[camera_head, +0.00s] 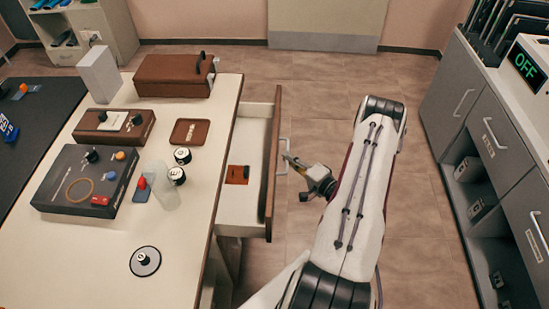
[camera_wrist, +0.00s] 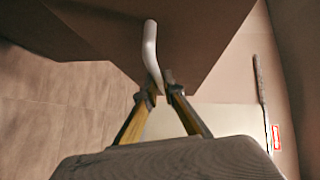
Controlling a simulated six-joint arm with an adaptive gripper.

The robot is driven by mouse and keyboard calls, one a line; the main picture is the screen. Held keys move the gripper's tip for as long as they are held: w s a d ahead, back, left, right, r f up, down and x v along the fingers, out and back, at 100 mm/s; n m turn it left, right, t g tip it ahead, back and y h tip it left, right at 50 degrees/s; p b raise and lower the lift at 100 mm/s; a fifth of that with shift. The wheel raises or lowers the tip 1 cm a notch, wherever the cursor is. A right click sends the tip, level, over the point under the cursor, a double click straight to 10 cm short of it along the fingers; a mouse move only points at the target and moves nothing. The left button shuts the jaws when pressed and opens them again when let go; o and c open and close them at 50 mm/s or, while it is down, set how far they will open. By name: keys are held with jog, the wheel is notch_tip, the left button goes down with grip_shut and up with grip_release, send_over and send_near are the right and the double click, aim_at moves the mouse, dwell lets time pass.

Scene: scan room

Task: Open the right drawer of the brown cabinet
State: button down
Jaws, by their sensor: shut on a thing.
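The cabinet (camera_head: 105,262) has a cream top with brown edging, seen at left in the head view. A drawer (camera_head: 238,205) stands pulled out from its right side, showing a pale interior and a brown front panel (camera_head: 271,170). The silver handle (camera_head: 287,142) is on the outer face of that panel. My gripper (camera_head: 288,160) is at the handle, its fingers closed around it. In the wrist view my gripper (camera_wrist: 160,97) has its two yellowish fingers on the curved handle (camera_wrist: 150,45), against the brown front (camera_wrist: 100,25).
A small brown item (camera_head: 237,174) lies in the drawer. Boxes, black discs and a clear cylinder (camera_head: 165,193) stand on the cabinet top. A grey cabinet (camera_head: 460,100) stands on the right. Tiled floor (camera_head: 330,75) lies clear behind my arm.

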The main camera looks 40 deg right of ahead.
jog(key=s+d, duration=1)
jog(key=s, duration=0.1)
jog(key=shift+d, duration=0.4)
jog(key=shift+w, duration=0.1)
jog(key=c, duration=2.2)
grip_release()
jog(key=shift+o, duration=0.2)
jog(key=s+r, duration=0.1)
jog(key=s, duration=1.1)
jog(key=shift+r, duration=0.35)
jog(key=shift+a, duration=0.1)
